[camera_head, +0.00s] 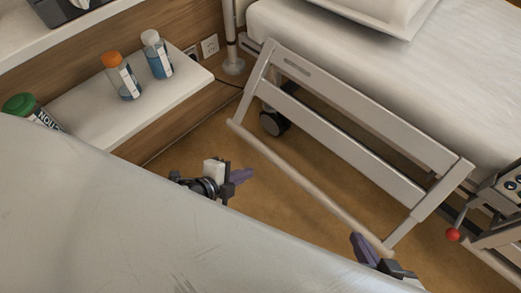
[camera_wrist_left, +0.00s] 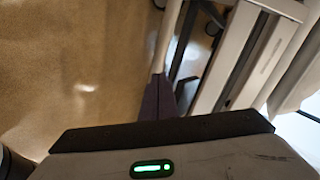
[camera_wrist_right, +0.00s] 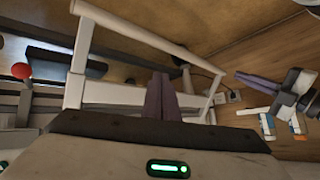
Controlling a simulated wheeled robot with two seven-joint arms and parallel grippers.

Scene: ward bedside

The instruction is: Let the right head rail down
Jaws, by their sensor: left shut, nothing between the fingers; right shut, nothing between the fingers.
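The bed's side rail (camera_head: 340,141) is a pale frame with two flat bars and a rounded outer bar, along the bed's near side. Its height is hard to judge from above. A red knob (camera_head: 453,235) on a short lever is just right of the rail; it also shows in the right wrist view (camera_wrist_right: 21,71). My left gripper (camera_head: 250,174) is shut and empty, left of the rounded bar in the head view. My right gripper (camera_head: 356,237) is shut and empty, close to the rounded bar's right end; contact is unclear. The rail shows in the left wrist view (camera_wrist_left: 240,62).
The bed's mattress (camera_head: 390,75) lies behind the rail. A shelf (camera_head: 125,118) at left holds an orange-capped bottle (camera_head: 123,78), a white-capped bottle (camera_head: 157,58) and a green-capped bottle (camera_head: 25,106). A black castor (camera_head: 273,122) stands under the bed. Brown floor (camera_head: 215,150) is open at left.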

